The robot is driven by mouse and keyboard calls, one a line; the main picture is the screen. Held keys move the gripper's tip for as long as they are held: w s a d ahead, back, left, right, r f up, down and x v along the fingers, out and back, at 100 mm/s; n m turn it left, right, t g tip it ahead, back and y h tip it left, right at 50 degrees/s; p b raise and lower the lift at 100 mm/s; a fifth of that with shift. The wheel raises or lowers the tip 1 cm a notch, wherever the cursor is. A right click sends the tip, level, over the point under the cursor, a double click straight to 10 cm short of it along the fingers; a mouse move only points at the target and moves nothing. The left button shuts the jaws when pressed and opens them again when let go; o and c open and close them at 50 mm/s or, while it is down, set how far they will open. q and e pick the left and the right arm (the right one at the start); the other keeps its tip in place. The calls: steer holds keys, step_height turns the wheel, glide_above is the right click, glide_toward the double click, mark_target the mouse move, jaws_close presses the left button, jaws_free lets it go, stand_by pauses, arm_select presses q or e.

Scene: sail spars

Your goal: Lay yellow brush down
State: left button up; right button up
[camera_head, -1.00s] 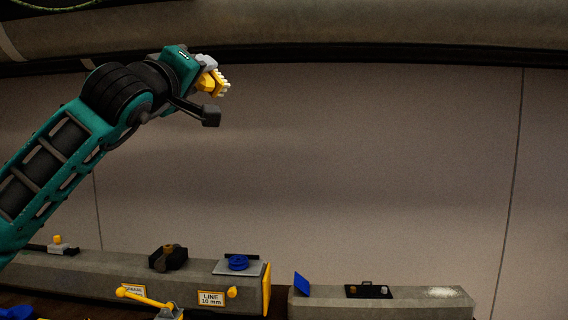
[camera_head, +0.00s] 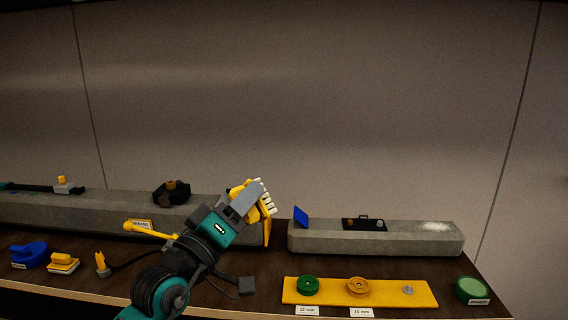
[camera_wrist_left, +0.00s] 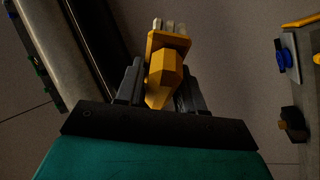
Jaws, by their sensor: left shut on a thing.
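The yellow brush (camera_head: 264,198) has a yellow body and a row of pale bristle tufts. My left gripper (camera_head: 245,200) is shut on it, and in the head view the bristles face right. The left wrist view shows the brush (camera_wrist_left: 164,78) between the two dark fingers of the gripper (camera_wrist_left: 160,88), with the tufts pointing away from the palm. In the head view the brush appears in front of the right end of the long grey beam (camera_head: 100,210). I cannot tell its height above the table. My right gripper is not in view.
A dark wooden table (camera_head: 240,295) runs along the front. A yellow board (camera_head: 335,292) holds a green ring (camera_head: 308,285), an orange ring (camera_head: 358,287) and a small grey piece. A green round tin (camera_head: 472,290) stands at right. Blue and yellow tools (camera_head: 63,263) lie at left. A shorter grey beam (camera_head: 420,240) stands behind.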

arm_select(q)
steer(key=s+a+f+n+t+y, duration=0.3)
steer(key=s+a+f+n+y, duration=0.3)
steer(key=s+a+f+y, duration=0.5)
step_height(320, 180, down, 4)
steer(key=s+a, duration=0.1)
steer(key=s, duration=0.1)
steer(key=shift+s+a, duration=0.3)
